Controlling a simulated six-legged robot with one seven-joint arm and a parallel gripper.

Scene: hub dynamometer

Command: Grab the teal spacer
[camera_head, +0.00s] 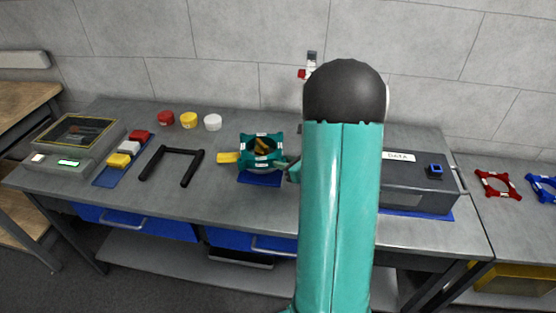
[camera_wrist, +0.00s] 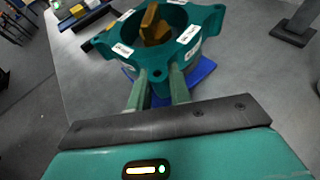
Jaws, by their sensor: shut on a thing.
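The teal spacer (camera_head: 258,167) is a ring with lugs and white labels, over a blue mat (camera_head: 262,181) on the grey bench. A brass-yellow piece (camera_head: 263,146) shows inside its opening. My gripper (camera_head: 292,171) is at the spacer's right side, partly hidden behind my arm. In the wrist view, my gripper (camera_wrist: 160,84) is shut on a near lug of the teal spacer (camera_wrist: 203,22). The blue mat (camera_wrist: 203,78) shows below it. I cannot tell whether the spacer rests on its support or is slightly raised.
A yellow block (camera_head: 228,157) juts out left of the spacer. A black U-shaped frame (camera_head: 174,165) and red, yellow and white caps (camera_head: 189,120) lie further left. A grey DATA box (camera_head: 408,181) stands right. Red (camera_head: 496,184) and blue (camera_head: 543,187) spacers lie far right.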

